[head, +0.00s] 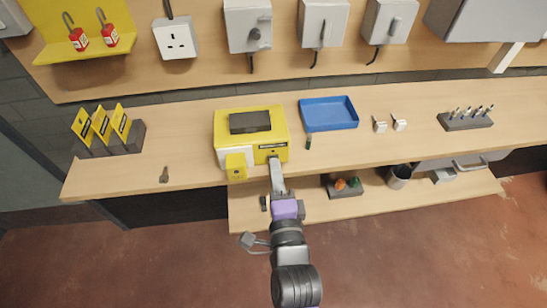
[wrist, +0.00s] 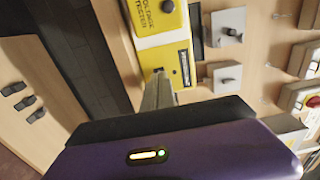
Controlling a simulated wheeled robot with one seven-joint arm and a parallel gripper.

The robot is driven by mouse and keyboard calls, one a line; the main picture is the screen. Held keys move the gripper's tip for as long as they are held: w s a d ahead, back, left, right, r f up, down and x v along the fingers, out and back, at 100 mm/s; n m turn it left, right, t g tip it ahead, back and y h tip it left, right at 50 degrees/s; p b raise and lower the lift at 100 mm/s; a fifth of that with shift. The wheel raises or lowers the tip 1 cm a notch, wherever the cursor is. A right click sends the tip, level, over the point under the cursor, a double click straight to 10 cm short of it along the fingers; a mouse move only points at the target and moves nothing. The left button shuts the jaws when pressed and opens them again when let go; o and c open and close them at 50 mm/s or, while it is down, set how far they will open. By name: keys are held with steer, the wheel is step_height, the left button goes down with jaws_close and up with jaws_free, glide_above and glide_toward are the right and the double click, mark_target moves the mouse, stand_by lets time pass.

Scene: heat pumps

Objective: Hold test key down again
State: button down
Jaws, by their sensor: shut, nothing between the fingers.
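The yellow tester unit (head: 222,124) stands on the bench with a dark panel (head: 250,122) on its top. A smaller yellow block (head: 236,166) stands at its front left. In the wrist view the unit's yellow face (wrist: 177,52) shows a narrow dark label strip (wrist: 184,68) and printed letters above. My gripper (head: 273,161) is shut and empty, its fingertips at the unit's front face, just under the label strip. In the wrist view the gripper (wrist: 158,73) ends at that face. Contact is not clear, and the fingers may hide the test key.
A blue tray (head: 328,128) lies right of the unit. Yellow cards in a dark rack (head: 124,140) stand at the left, near a small key-like piece (head: 164,174). A socket (head: 176,38) and grey switch boxes (head: 322,22) hang above. A lower shelf (head: 420,187) lies below the bench.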

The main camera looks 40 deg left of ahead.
steer(key=shift+w+a, duration=0.25)
steer(key=shift+a, duration=0.05)
stand_by(2.5)
steer(key=shift+d, duration=0.1)
steer(key=v, duration=0.7)
stand_by(0.6)
stand_by(0.5)
